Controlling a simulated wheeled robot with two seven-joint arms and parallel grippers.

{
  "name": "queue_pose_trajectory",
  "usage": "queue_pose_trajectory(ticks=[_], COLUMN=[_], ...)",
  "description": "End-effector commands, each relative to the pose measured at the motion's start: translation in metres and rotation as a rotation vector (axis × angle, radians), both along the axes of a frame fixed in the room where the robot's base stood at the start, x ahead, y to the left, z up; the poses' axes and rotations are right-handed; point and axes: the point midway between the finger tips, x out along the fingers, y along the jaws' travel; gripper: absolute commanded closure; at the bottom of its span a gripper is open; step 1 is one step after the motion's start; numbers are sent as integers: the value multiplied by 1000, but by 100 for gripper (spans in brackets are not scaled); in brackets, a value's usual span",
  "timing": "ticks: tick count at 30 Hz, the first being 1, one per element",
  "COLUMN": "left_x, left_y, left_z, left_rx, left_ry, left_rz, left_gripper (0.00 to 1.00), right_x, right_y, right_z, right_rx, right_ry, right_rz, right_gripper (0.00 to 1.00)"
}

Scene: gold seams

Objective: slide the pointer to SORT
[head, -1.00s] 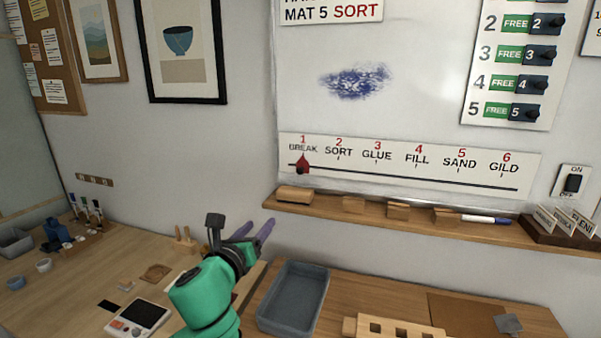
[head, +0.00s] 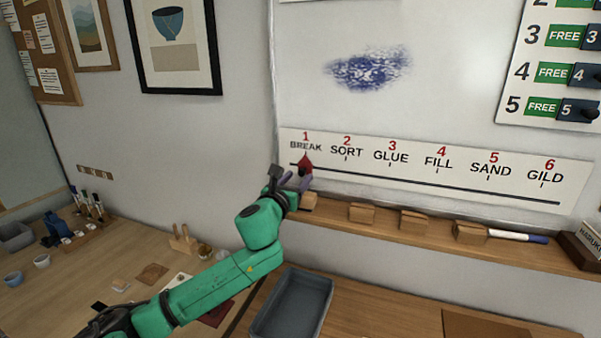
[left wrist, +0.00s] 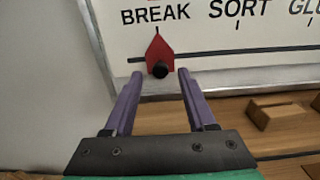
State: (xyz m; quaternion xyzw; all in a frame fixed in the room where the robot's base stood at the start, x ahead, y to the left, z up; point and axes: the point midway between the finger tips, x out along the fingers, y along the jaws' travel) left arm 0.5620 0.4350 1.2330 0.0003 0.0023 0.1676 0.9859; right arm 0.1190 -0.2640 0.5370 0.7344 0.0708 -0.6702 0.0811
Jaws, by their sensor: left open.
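The red pointer (head: 305,163) sits on the slide track at the left end, under BREAK. In the left wrist view the pointer (left wrist: 159,52) shows its red arrow tip pointing up at BREAK and a round black knob at its base. The SORT label (head: 346,150) is just right of BREAK on the white strip (head: 450,190). My left gripper (head: 295,180) is at the strip's lower left, just below the pointer. In the left wrist view its two purple fingers (left wrist: 157,88) are apart, with the knob between and just beyond their tips. My right gripper is not in view.
A wooden ledge (head: 385,229) with several wooden blocks and a marker (head: 517,237) runs below the strip. A grey tray (head: 290,305) stands on the table beneath. The board in front of the strip's right part is clear.

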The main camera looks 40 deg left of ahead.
Motion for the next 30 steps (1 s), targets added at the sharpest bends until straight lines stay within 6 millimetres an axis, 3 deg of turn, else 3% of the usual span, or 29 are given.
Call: queue_pose_trajectory(ticks=[3, 13, 14, 18, 30], left_x=[14, 22, 22, 21, 21], left_y=[5, 7, 7, 7, 7], left_z=[2, -1, -1, -1, 0], left_rx=[-4, -1, -1, -1, -1], left_ry=[-1, 1, 1, 1, 0], left_rz=[1, -1, -1, -1, -1], left_gripper=[44, 44, 48, 100, 100], right_x=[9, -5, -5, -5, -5], right_y=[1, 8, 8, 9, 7], right_z=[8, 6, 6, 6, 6], right_rx=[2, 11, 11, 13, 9], right_ry=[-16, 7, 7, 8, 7], right_rz=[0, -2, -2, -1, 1], right_gripper=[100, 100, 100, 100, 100])
